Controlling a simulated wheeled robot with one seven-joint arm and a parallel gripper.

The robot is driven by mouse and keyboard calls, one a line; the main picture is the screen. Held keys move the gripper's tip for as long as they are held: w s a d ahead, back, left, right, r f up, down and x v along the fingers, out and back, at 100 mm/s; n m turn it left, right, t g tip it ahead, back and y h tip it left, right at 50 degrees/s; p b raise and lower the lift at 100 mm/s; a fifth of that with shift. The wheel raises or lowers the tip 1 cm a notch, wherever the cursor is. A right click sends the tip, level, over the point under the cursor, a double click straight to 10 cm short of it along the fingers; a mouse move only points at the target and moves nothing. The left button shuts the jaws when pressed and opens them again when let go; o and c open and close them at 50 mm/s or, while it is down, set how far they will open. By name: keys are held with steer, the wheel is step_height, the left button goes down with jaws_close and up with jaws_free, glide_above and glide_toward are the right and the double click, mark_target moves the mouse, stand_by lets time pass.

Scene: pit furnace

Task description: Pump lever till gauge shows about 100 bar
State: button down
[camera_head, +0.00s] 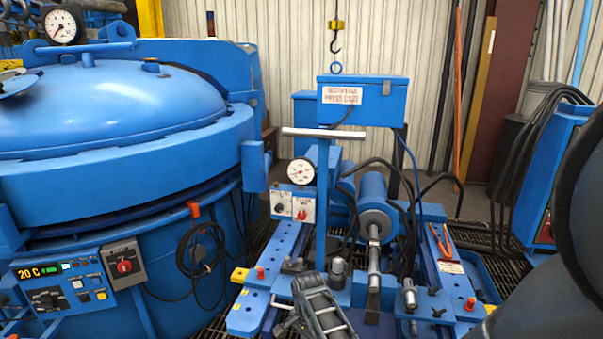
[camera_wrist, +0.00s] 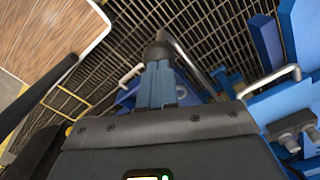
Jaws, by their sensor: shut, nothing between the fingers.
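The blue press unit (camera_head: 352,285) stands right of the furnace in the head view. A blue upright post with a pale crossbar (camera_head: 323,133) rises from it; I cannot tell whether this is the pump lever. A white round gauge (camera_head: 301,171) sits left of the post, its needle too small to read. In the wrist view my gripper (camera_wrist: 157,52) is shut and empty, pointing over the floor grating. A grey bar (camera_wrist: 188,58) lies right beside the fingertips; contact is unclear. A pale bar on blue metal (camera_wrist: 268,80) shows further right.
The blue furnace (camera_head: 110,110) with a second gauge (camera_head: 61,25) and a control panel (camera_head: 62,285) fills the left. A hook (camera_head: 336,42) hangs above a blue labelled box (camera_head: 362,95). Hoses (camera_head: 520,140) run down at right. Open grating (camera_wrist: 75,85) shows in the wrist view.

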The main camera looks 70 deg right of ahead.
steer(key=shift+s+a+f+b, duration=0.1)
steer(key=shift+a+f+b, duration=0.2)
steer(key=shift+f+b, duration=0.6)
steer(key=shift+w+a+f+b, duration=0.1)
steer(key=shift+a+f+b, duration=0.25)
steer(key=shift+f, duration=1.1)
steer(key=shift+s+a+f+b, duration=0.1)
steer(key=shift+a+f+b, duration=0.1)
steer(key=shift+f+b, duration=0.75)
stand_by(3.3)
steer(key=shift+f+p, duration=0.1)
steer(key=shift+p, duration=0.25)
steer(key=r+p, duration=0.2)
steer(key=r, duration=0.1)
steer(key=d+r+p, duration=0.1)
steer(key=r+p, duration=0.2)
steer(key=d+r+p, duration=0.1)
steer(key=r+p, duration=0.1)
steer(key=r, duration=0.1)
steer(key=shift+p, duration=0.4)
steer(key=shift+d+f, duration=0.1)
steer(key=shift+r, duration=2.5)
